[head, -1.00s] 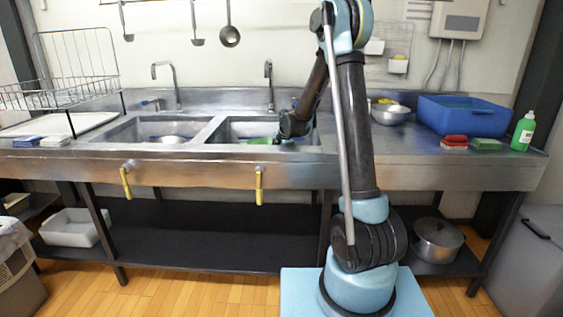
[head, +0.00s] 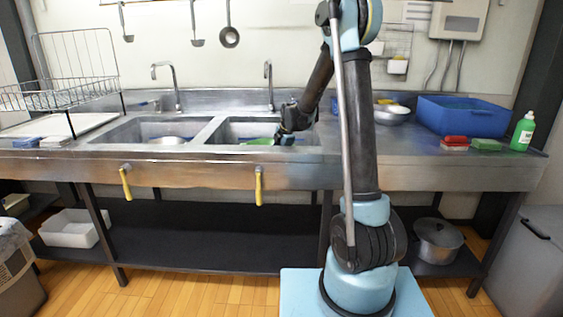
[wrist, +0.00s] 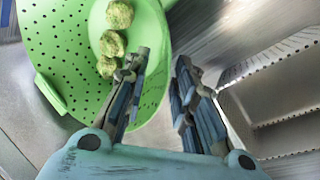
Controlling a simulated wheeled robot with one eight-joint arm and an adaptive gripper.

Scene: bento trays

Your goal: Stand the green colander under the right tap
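The green colander (head: 258,141) sits low in the right sink basin, mostly hidden by the basin's front edge. The wrist view shows its perforated bowl (wrist: 60,45), a side handle and several rough green lumps (wrist: 112,42) in it. The right tap (head: 268,85) rises behind this basin. My gripper (head: 284,138) is at the right side of the colander. In the wrist view my gripper (wrist: 164,62) is open, with a clear gap between its fingers. The left finger overlaps the colander near its rim; the right finger is outside it. Contact cannot be told.
A wire rack (head: 60,95) stands at the left. A blue tub (head: 463,116), sponges (head: 486,145) and a green bottle (head: 523,132) stand on the right counter. A slotted metal piece (wrist: 270,100) is beside my gripper.

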